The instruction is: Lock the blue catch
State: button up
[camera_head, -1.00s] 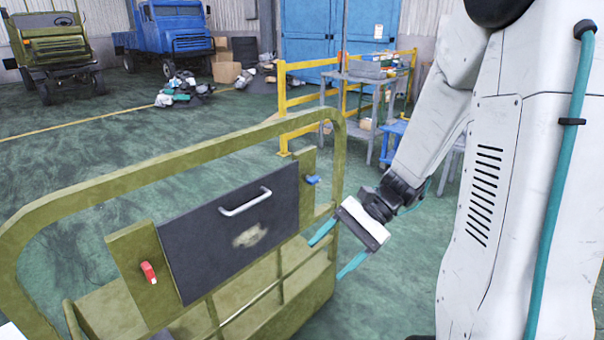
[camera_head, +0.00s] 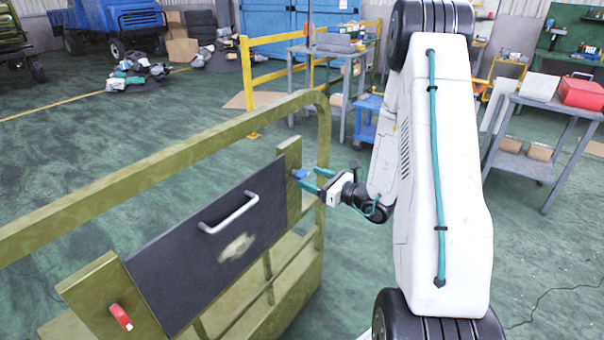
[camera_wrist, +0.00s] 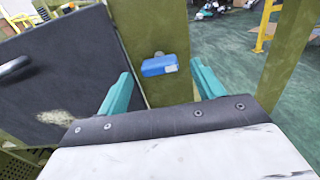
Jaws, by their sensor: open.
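The blue catch (camera_head: 300,173) is on the olive post at the right edge of a dark panel (camera_head: 215,240) with a pale handle. In the wrist view the blue catch (camera_wrist: 160,66) sits between and beyond my two teal fingers, on the olive post (camera_wrist: 150,30). My gripper (camera_head: 312,180) is open, with its fingers close to the catch. I cannot tell whether a finger touches it. A red catch (camera_head: 121,316) is on the post at the panel's left edge.
An olive frame rail (camera_head: 160,160) curves over the panel and down on its right, close to my gripper. A grey table (camera_head: 545,105) with a red box (camera_head: 580,93) stands at right. Yellow railings (camera_head: 250,85) are behind. Green floor is free around the frame.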

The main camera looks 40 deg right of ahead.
aim_at(305, 175)
jog(key=shift+x, duration=2.25)
jog(key=shift+a, duration=0.1)
jog(key=c, duration=1)
